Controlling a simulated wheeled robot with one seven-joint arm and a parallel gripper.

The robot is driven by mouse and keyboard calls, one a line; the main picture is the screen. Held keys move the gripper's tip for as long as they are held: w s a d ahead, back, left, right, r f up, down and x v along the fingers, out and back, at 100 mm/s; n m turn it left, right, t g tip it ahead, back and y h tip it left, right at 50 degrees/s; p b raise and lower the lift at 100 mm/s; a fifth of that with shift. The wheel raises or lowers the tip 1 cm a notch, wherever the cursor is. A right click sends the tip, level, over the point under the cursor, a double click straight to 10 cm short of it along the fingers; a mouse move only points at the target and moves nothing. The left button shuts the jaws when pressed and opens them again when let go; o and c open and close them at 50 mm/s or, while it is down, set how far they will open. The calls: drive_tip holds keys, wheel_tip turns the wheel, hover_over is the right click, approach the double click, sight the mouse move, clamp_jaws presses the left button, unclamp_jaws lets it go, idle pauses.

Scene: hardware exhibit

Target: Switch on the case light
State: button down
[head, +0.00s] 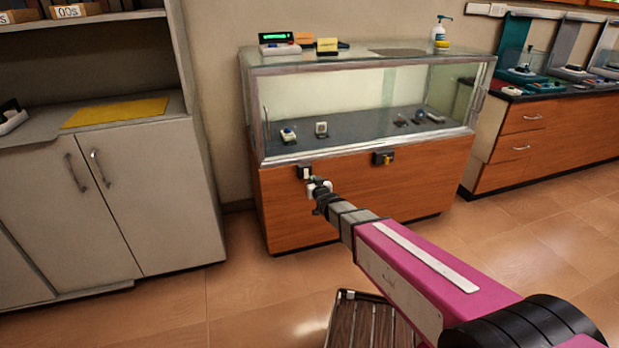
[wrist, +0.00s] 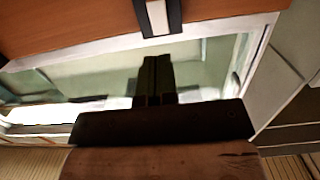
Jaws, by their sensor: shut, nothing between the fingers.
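The display case (head: 345,207) has a glass top section over an orange-brown wooden base. A dark switch box with a pale rocker (head: 304,172) sits at the upper left of the wooden front; it also shows at the top of the wrist view (wrist: 158,16). A second dark box with a yellow part (head: 384,158) sits further right on the same front. My gripper (head: 314,182) is shut and empty, close to the pale rocker switch. In the wrist view its fingers (wrist: 156,62) point towards the switch; whether they touch it I cannot tell.
A green-lit display (head: 276,37), yellow and orange cards and a pump bottle (head: 440,34) stand on the case top. A grey cabinet (head: 95,195) is at left, a wooden counter (head: 535,125) at right. A dark slatted item (head: 360,320) lies low in front.

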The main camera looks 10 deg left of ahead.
drive_tip(key=v, duration=0.7)
drive_tip(key=shift+s, duration=0.15)
drive_tip(key=shift+d, duration=0.15)
drive_tip(key=d+f+m+g+h, duration=0.2)
drive_tip(key=d+g+h, duration=0.1)
drive_tip(key=d, duration=0.7)
drive_tip(key=d+f+m+g+h, duration=0.15)
drive_tip(key=d+h, duration=0.25)
drive_tip(key=d, duration=0.6)
drive_tip(key=s+d+m+g+h, duration=0.1)
drive_tip(key=s+d+m+g, duration=0.1)
drive_tip(key=s+d+g, duration=0.8)
drive_tip(key=s+d+f, duration=0.1)
drive_tip(key=s+d, duration=0.3)
drive_tip(key=d, duration=0.4)
drive_tip(key=shift+s+m+h, duration=0.3)
drive_tip(key=shift+m+h, duration=0.05)
drive_tip(key=shift+h, duration=0.05)
